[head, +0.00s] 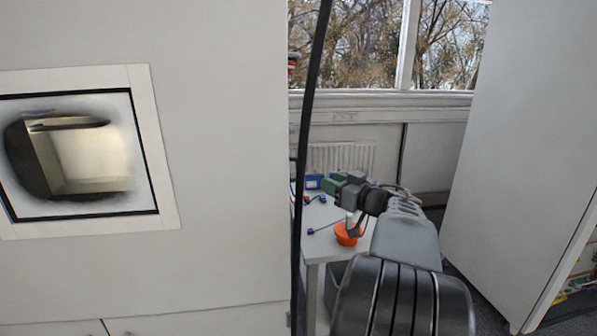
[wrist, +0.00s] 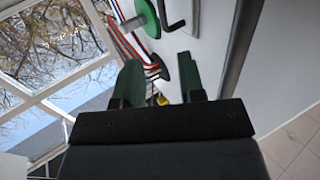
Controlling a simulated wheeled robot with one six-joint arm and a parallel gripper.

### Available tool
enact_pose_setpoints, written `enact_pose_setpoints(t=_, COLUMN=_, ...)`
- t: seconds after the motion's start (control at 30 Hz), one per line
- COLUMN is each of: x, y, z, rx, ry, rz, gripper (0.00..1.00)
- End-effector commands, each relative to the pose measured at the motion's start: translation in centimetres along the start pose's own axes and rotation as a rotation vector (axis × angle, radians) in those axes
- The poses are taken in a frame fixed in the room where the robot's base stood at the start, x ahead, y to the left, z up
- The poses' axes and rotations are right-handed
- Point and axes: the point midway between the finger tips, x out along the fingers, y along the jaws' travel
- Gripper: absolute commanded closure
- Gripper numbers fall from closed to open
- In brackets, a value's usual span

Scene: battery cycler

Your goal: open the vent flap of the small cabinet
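A large pale cabinet front (head: 220,130) fills the left of the head view. It has a square window with a black edge (head: 155,160) and a white frame. I cannot pick out a vent flap in either view. My gripper (head: 330,184) is to the right of this front, raised in front of the far wall and the white table. In the wrist view its two green fingers stand apart with nothing held between them (wrist: 160,78). Beyond the fingers, a pale panel (wrist: 215,45) carries a black bent handle (wrist: 175,24) and a green disc (wrist: 148,18).
A white table (head: 325,247) holds an orange bowl (head: 347,233) and several small coloured items. A black cable or post (head: 308,110) runs down beside the cabinet front. A tall pale panel (head: 520,140) stands at right. Red, white and blue cables (wrist: 125,42) lie beyond the fingers.

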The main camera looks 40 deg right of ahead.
Motion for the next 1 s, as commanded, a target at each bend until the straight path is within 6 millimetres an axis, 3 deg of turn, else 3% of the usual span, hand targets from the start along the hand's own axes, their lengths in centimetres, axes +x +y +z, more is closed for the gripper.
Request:
enact_pose_setpoints(t=0.17, x=1.7, y=-0.2, z=0.1, rx=0.009, ry=-0.005, rz=-0.027, gripper=0.64)
enact_pose_setpoints(t=0.7, x=11.3, y=-0.4, z=0.1, rx=0.008, ry=-0.005, rz=-0.023, gripper=0.64)
enact_pose_setpoints(t=1.0, x=13.3, y=-0.4, z=0.1, rx=0.008, ry=-0.003, rz=-0.021, gripper=0.64)
